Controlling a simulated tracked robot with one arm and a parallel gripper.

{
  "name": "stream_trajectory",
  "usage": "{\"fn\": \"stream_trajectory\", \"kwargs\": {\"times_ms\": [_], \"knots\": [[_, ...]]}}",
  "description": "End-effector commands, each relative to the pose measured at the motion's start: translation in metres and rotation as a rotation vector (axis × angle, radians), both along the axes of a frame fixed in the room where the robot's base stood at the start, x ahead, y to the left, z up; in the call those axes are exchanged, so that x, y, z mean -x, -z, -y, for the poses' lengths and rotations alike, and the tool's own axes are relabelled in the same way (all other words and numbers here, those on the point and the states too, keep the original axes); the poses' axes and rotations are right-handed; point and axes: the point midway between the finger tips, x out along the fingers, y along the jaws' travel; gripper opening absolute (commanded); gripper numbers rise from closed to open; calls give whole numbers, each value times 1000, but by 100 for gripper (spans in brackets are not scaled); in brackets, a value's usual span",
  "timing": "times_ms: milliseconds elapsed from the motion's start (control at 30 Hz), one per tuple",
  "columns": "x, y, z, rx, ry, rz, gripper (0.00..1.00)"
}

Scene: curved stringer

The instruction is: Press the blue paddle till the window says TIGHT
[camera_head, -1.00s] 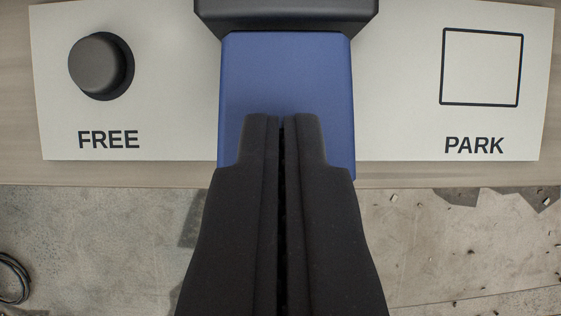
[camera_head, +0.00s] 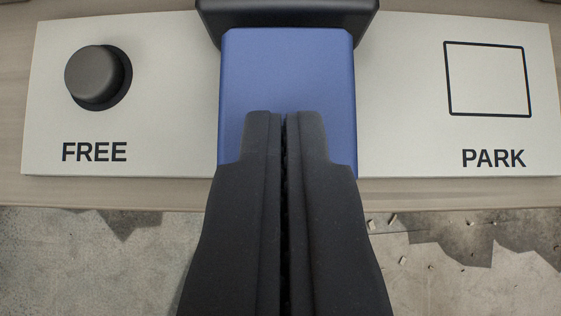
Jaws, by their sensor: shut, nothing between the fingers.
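The blue paddle (camera_head: 288,70) is a flat plate at the centre, coming out from under a dark block (camera_head: 288,12) at the top edge. My gripper (camera_head: 284,116) is shut and empty, with its black fingertips over the lower half of the paddle. The fingertips look to be on or very close to the paddle, but contact is hard to tell from this angle. No window with a word in it shows in this view.
A pale panel (camera_head: 170,110) lies behind the paddle. A round dark knob (camera_head: 92,73) sits at its left above FREE. An empty black-outlined square (camera_head: 487,79) is at its right above PARK. Worn concrete floor (camera_head: 100,265) shows below the panel's ledge.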

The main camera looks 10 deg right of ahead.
Motion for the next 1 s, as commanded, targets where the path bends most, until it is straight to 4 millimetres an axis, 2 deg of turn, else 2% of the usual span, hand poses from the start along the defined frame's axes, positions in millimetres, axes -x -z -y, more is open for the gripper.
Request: {"fn": "stream_trajectory", "kwargs": {"times_ms": [33,233,567,1000], "knots": [[3,6,-3,3,-4,13,0],[4,9,-5,18,-7,86,0],[3,6,-6,19,-9,87,0],[3,-9,-7,18,-11,85,0]]}}
